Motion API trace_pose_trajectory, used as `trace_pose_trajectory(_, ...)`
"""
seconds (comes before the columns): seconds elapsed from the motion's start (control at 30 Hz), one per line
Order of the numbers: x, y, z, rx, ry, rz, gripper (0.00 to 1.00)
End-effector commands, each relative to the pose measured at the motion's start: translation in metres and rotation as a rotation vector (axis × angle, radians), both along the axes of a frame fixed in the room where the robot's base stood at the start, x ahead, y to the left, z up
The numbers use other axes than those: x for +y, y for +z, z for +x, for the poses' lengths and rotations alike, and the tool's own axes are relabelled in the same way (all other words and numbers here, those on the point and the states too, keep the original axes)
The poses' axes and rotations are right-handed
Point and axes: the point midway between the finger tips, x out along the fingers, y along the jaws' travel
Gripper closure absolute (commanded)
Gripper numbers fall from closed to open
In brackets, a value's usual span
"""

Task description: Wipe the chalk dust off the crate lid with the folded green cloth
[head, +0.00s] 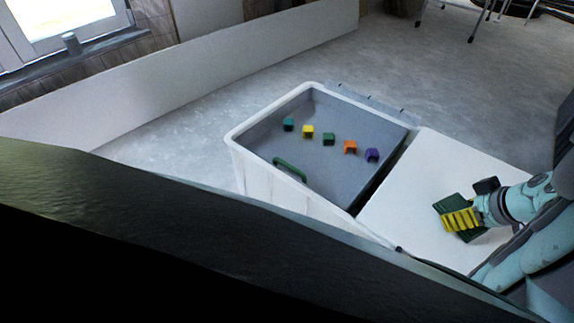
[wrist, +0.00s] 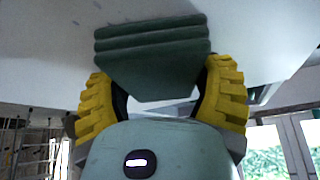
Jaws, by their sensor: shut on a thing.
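My gripper (head: 462,219), with yellow ribbed fingers, is shut on the folded green cloth (head: 449,207). The cloth also shows in the wrist view (wrist: 152,55), layered and gripped between both fingers (wrist: 162,100). It is over the white panel (head: 430,175) right of the crate; I cannot tell whether it touches that surface. The white crate (head: 262,172) has a grey panel (head: 330,170) with a green handle (head: 289,170) inside its rim, which looks like the lid. I cannot make out any chalk dust.
Several small coloured blocks, including a yellow one (head: 308,132) and a purple one (head: 372,155), lie in a row on the grey panel. A long white board (head: 200,85) stands behind the crate. The grey floor (head: 450,80) beyond is open.

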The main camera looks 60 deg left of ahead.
Motion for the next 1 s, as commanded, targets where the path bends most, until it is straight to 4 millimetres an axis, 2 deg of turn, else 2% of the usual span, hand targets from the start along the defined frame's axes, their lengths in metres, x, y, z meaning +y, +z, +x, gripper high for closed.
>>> trace_pose_trajectory(0.27,-0.01,0.0,0.003,-0.001,0.0,0.004,0.7)
trace_pose_trajectory(0.6,-0.035,-0.003,0.01,0.002,-0.001,0.001,0.7)
trace_pose_trajectory(0.83,-0.042,-0.003,0.012,0.0,-0.001,0.001,0.7)
trace_pose_trajectory(1.0,-0.054,-0.002,0.016,-0.002,-0.003,0.0,0.7)
